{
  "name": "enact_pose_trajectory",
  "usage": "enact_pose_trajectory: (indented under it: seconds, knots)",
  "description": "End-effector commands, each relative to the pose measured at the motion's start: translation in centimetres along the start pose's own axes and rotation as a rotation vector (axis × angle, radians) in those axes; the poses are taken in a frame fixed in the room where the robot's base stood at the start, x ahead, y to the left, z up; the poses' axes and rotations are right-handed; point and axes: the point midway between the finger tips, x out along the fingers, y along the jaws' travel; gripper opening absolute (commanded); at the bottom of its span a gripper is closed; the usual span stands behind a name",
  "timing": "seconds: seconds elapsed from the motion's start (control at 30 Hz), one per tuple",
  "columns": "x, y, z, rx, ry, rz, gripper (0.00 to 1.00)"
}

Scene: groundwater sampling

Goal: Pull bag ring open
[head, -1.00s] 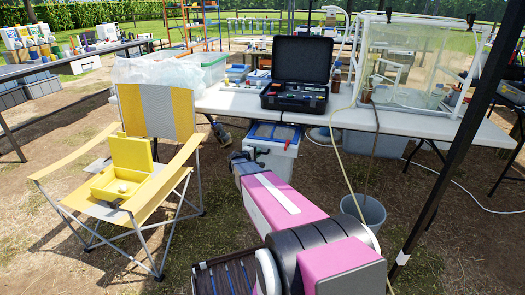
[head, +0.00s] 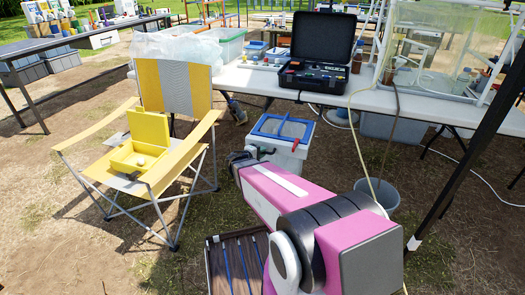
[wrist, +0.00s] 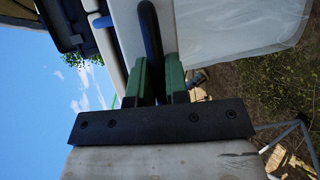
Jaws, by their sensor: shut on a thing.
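A white box with a blue rim on top (head: 281,128) stands on the grass in front of the table. My gripper (wrist: 155,78) reaches it from the left. The fingertips are partly hidden. A pale whitish panel (wrist: 235,28) fills the upper right of the wrist view; I cannot tell whether it is the bag or the box wall. In the head view my arm hides part of the box.
The table (head: 345,93) carries an open black case (head: 317,70) and a clear enclosure (head: 440,45). A yellow folding chair (head: 178,92) stands on the left with a yellow box on it. A grey bucket (head: 379,195) stands right of my arm.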

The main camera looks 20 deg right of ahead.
Motion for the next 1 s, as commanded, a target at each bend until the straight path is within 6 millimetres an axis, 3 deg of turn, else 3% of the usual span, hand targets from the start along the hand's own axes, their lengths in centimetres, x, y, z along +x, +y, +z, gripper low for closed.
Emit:
enact_pose_trajectory:
  seconds: [0.23, 0.27, 0.3, 0.33, 0.67, 1.0]
  knots:
    - [0.0, 0.0, 0.0, 0.001, -0.001, -0.001, 0.0]
    - [0.0, 0.0, 0.0, 0.001, -0.001, -0.001, 0.21]
    - [0.0, 0.0, 0.0, 0.001, -0.001, -0.001, 0.34]
    - [0.0, 0.0, 0.0, 0.001, -0.001, -0.001, 0.39]
    - [-0.2, 0.0, 0.0, 0.0, 0.0, 0.0, 0.39]
    - [-5.1, 0.1, 0.1, 0.0, 0.002, 0.0, 0.39]
